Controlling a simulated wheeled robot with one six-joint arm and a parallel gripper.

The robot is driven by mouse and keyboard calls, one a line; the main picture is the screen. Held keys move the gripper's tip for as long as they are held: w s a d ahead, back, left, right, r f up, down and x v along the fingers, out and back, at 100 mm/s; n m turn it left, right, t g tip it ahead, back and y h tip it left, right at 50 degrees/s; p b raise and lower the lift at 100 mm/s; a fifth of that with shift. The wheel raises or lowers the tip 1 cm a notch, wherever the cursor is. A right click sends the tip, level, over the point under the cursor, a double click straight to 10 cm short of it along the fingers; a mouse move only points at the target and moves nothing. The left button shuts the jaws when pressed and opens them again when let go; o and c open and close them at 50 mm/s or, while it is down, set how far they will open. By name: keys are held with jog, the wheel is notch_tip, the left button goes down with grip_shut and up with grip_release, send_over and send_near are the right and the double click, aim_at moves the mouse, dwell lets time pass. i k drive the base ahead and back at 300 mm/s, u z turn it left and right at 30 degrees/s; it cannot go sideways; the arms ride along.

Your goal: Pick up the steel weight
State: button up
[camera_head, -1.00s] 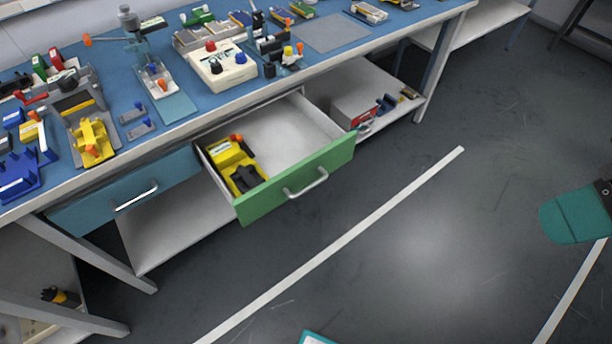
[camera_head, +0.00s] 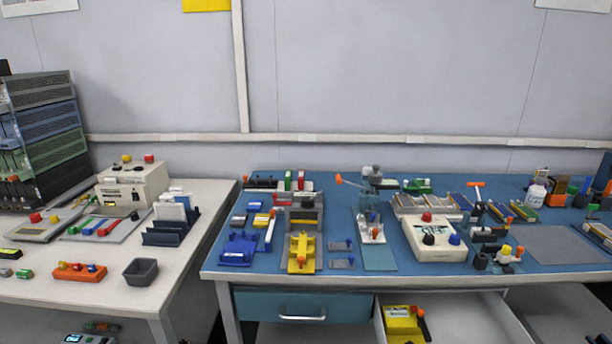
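I cannot make out the steel weight for certain among the many small items. The blue-topped bench (camera_head: 340,285) fills the middle and right. My gripper is not in view.
A white table (camera_head: 110,290) on the left holds a cream machine (camera_head: 133,184), a small dark bin (camera_head: 141,271) and an orange block (camera_head: 80,272). A stacked rack (camera_head: 45,125) stands behind. The closed blue drawer (camera_head: 300,306) is left of the open one.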

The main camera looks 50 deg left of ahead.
aim_at(375, 177)
jog(key=u, duration=2)
jog(key=i, duration=1.25)
jog(key=z, duration=0.1)
